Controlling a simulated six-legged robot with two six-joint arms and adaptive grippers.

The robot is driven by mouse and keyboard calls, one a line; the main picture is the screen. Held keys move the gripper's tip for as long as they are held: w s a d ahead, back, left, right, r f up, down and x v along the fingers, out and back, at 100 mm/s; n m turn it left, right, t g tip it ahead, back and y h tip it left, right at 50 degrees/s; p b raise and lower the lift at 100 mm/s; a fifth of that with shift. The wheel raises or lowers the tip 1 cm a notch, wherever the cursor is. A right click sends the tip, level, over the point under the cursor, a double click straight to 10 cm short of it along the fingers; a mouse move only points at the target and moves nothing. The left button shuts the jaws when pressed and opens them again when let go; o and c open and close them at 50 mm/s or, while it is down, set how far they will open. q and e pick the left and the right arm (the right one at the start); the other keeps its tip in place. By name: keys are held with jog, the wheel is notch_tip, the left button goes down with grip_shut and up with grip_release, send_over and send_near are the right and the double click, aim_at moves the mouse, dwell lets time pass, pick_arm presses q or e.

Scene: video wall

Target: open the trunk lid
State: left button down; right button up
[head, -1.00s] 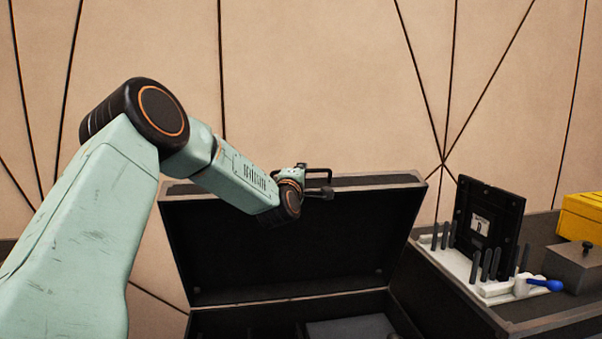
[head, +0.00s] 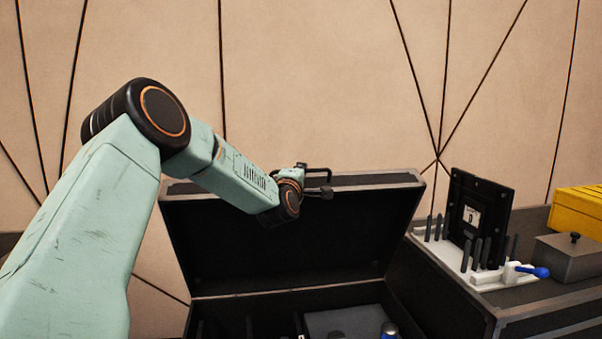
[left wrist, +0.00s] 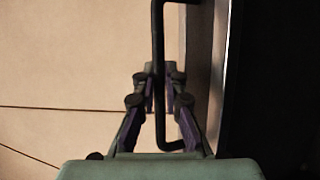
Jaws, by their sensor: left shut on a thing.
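The dark trunk has its lid (head: 290,240) raised and standing steeply, its black inner face toward me. The trunk's box (head: 270,302) lies below, open at the top. A black handle (head: 320,172) sits on the lid's upper edge; in the left wrist view the handle (left wrist: 159,40) is a long bar with a bent end. My left gripper (head: 318,192) is at that edge. In the left wrist view its fingers (left wrist: 158,92) are closed around the handle bar. The exact finger contact is small and dark. My right gripper is not in view.
To the right, a dark case holds a white rack (head: 500,279) with an upright black plate (head: 475,220), a grey box (head: 572,258) and a yellow box (head: 580,212). A panelled wall stands behind.

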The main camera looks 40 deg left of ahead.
pick_arm(q)
jog(key=c, duration=1.4)
grip_release()
jog(key=shift+w, duration=0.1)
jog(key=v, duration=1.2)
